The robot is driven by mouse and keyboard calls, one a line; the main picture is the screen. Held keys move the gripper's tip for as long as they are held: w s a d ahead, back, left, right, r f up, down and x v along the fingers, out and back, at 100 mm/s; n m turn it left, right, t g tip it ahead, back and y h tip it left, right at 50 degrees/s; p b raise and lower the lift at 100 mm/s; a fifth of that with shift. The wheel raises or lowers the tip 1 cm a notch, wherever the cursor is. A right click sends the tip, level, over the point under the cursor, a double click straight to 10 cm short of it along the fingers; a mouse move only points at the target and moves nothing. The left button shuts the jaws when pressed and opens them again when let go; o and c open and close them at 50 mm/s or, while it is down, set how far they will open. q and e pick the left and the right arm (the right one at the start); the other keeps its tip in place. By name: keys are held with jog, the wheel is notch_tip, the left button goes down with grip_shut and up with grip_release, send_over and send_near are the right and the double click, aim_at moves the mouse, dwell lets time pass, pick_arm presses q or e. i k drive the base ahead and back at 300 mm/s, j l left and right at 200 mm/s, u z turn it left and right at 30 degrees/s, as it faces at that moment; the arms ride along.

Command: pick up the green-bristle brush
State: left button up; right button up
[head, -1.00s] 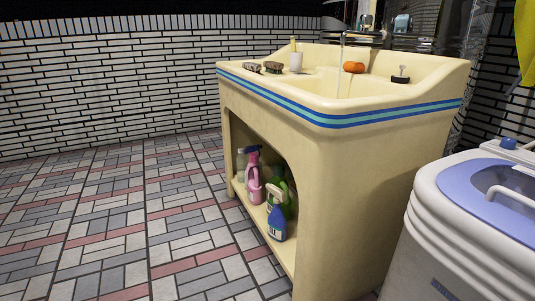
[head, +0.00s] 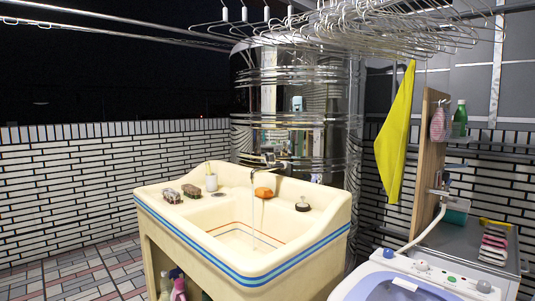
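Two small dark brushes lie on the left rim of the cream sink (head: 290,252). One brush (head: 172,196) is at the left edge and the other brush (head: 191,191) is just right of it, with a small gap. Their bristle colour is too small to tell, so I cannot say which has green bristles. A white cup (head: 211,184) with a yellowish stick in it stands behind them. Neither of my grippers is in view.
Water runs from the tap (head: 269,160) into the basin. An orange lump (head: 263,192) and a dark stopper (head: 302,206) sit on the rim. Wire hangers (head: 400,30) and a yellow cloth (head: 396,140) hang above. A washing machine (head: 415,280) stands right.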

aim_at(189, 191)
jog(key=u, duration=0.55)
jog(key=i+j+u, duration=0.25)
jog(key=i+u, duration=0.6)
jog(key=i, duration=2.65)
jog(key=i+z, duration=0.45)
jog(key=i+j+z, duration=0.2)
jog(key=z, duration=0.25)
jog(key=i+j+z, duration=0.45)
jog(key=k+l, duration=0.1)
